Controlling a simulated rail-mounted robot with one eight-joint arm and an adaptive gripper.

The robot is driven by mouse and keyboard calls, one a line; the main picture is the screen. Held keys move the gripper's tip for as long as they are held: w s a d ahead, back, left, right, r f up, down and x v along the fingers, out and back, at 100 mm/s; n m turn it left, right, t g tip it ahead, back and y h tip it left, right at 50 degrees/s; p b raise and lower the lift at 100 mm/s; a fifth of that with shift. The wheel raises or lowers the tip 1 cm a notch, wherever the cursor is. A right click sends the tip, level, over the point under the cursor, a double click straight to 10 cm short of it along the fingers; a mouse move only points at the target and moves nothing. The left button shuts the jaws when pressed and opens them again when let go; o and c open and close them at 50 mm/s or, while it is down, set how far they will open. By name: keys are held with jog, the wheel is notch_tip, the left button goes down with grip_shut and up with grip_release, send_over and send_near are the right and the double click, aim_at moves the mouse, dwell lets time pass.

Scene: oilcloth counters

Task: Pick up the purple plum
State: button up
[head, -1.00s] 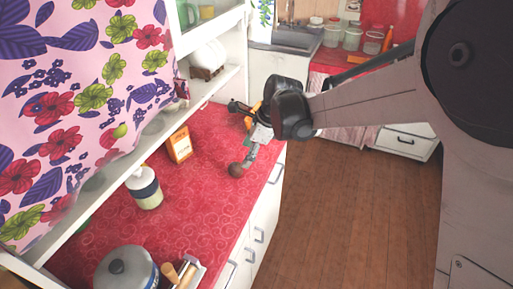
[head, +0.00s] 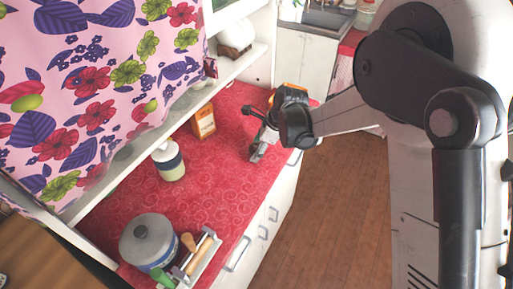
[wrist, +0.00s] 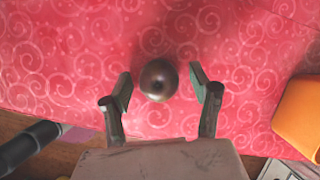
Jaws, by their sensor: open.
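The plum (wrist: 158,80) is a dark, brownish-purple round fruit with a small dark dimple, on the red patterned cloth. In the wrist view it lies between the two fingers of my gripper (wrist: 160,88), toward their tips. The fingers are open, with a visible gap on each side of the plum. In the head view my gripper (head: 262,150) is low over the counter near its front edge. I cannot make out the plum there; the gripper seems to hide it.
In the wrist view an orange object (wrist: 299,112) stands right of my gripper. A shelf (head: 135,152) overhangs the back.

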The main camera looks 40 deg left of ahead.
jog(key=shift+c, duration=0.5)
jog(key=c, duration=1.1)
jog(key=shift+c, duration=0.2)
